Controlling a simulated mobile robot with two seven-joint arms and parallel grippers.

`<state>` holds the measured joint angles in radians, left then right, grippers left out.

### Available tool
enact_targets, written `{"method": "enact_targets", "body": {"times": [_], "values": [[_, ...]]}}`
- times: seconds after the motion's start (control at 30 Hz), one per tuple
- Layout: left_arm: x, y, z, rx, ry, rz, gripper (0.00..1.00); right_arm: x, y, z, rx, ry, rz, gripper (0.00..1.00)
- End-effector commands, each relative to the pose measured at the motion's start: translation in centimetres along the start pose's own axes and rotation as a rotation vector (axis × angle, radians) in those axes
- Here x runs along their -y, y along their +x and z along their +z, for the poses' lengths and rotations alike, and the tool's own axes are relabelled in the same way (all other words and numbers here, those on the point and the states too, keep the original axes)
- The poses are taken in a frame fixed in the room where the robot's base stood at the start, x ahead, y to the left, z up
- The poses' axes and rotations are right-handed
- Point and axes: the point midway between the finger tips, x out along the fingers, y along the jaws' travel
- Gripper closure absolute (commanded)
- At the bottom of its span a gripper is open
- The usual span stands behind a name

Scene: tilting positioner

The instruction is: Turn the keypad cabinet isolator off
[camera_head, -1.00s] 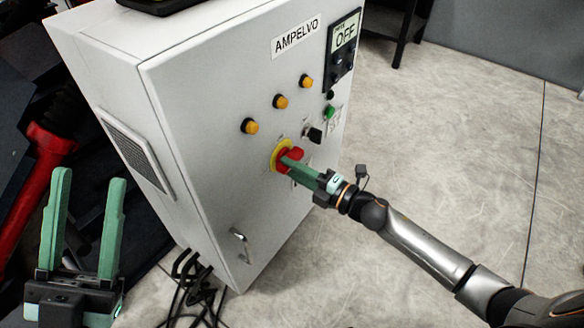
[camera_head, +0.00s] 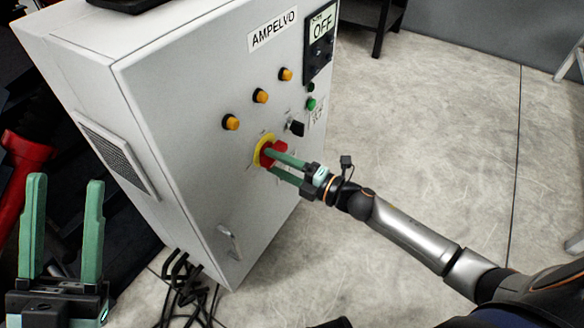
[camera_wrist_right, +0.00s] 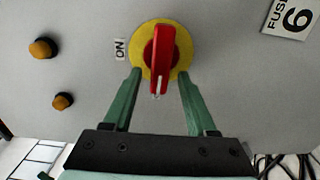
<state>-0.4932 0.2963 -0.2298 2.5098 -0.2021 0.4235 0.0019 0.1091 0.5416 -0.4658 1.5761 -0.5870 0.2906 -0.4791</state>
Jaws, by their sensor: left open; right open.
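The keypad cabinet (camera_head: 180,130) is a light grey box labelled AMPELVO. Its isolator is a red handle (camera_head: 278,148) on a yellow disc (camera_head: 261,146). In the right wrist view the red handle (camera_wrist_right: 159,58) stands upright in the picture, its white-marked end down, with an ON label (camera_wrist_right: 121,50) left of the yellow disc (camera_wrist_right: 174,29). My right gripper (camera_head: 269,162) is open at the isolator; in the wrist view its fingers (camera_wrist_right: 160,75) lie either side of the handle, apart from it. My left gripper (camera_head: 66,182) is open and empty at lower left.
The keypad panel (camera_head: 319,45) reads OFF. Cables (camera_head: 185,285) lie below.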

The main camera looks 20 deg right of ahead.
Motion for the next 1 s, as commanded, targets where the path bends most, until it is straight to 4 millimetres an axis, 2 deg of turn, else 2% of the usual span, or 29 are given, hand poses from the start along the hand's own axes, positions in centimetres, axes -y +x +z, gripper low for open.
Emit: {"method": "enact_targets", "body": {"times": [0.17,0.4,0.6,0.8,1.0], "values": [[0.2,0.4,-0.4,-0.002,0.007,0.002,0.5,0.0,-2.3,0.0,0.001,0.002,-0.005,0.43],[0.5,1.0,-1.0,-0.005,0.024,0.006,0.5,0.0,-7.0,0.0,0.001,0.002,-0.005,0.43],[0.7,1.3,-1.3,-0.006,0.032,0.003,0.5,-0.1,-10.2,0.0,0.001,0.0,-0.003,0.43],[0.8,1.4,-1.4,-0.003,0.033,0.0,0.5,0.0,-11.9,0.0,0.0,-0.001,-0.002,0.43],[0.8,1.3,-1.4,-0.001,0.033,-0.002,0.5,-0.1,-12.2,0.0,-0.001,-0.002,0.0,0.43]]}}
